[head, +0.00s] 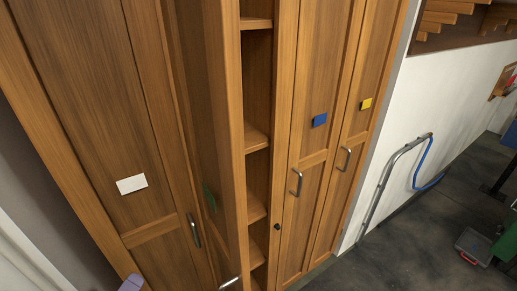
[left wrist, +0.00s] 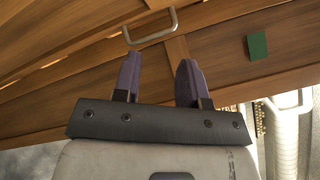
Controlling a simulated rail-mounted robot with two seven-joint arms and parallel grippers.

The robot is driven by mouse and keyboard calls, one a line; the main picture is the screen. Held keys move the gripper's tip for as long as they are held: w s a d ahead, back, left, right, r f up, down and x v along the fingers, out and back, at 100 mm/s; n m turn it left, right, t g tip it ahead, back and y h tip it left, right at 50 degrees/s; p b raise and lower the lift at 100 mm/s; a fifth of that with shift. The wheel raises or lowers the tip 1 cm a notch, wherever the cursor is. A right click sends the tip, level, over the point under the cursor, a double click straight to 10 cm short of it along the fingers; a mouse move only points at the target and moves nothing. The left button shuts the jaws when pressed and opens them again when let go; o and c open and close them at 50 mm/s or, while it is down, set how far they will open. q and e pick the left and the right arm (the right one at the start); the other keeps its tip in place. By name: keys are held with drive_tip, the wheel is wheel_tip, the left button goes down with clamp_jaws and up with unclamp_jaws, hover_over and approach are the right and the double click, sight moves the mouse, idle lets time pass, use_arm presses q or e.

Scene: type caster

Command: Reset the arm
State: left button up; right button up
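My left gripper (left wrist: 160,68) shows in the left wrist view with two purple fingers standing apart and nothing between them. A metal door handle (left wrist: 150,30) lies just beyond the fingertips, and I cannot tell whether they touch it. In the head view only a small purple piece of my left gripper (head: 132,283) shows at the bottom left edge, in front of the wooden cabinet. My right gripper is in neither view.
The tall wooden cabinet (head: 85,90) has a green-tagged door standing open beside bare shelves (head: 256,137). Doors with white (head: 131,184), blue (head: 319,120) and yellow (head: 366,104) tags look shut. A metal rail (head: 378,185) stands by the white wall.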

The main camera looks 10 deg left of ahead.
use_arm(q)
drive_tip(key=s+a+f+n+g+y, duration=0.5)
drive_tip(key=s+f+n+g+y, duration=0.3)
drive_tip(key=n, duration=1.1)
drive_tip(key=s+d+f+n+g+h, duration=0.35)
drive_tip(key=s+d+f, duration=0.2)
drive_tip(key=d, duration=0.35)
drive_tip(key=s+d+f+n+g+h, duration=0.2)
drive_tip(key=s+d+f+g, duration=0.25)
drive_tip(key=s+d, duration=0.35)
wheel_tip(320, 180, up, 32)
drive_tip(key=t+p, duration=0.1)
drive_tip(key=p, duration=3.1)
drive_tip(key=shift+w, duration=0.3)
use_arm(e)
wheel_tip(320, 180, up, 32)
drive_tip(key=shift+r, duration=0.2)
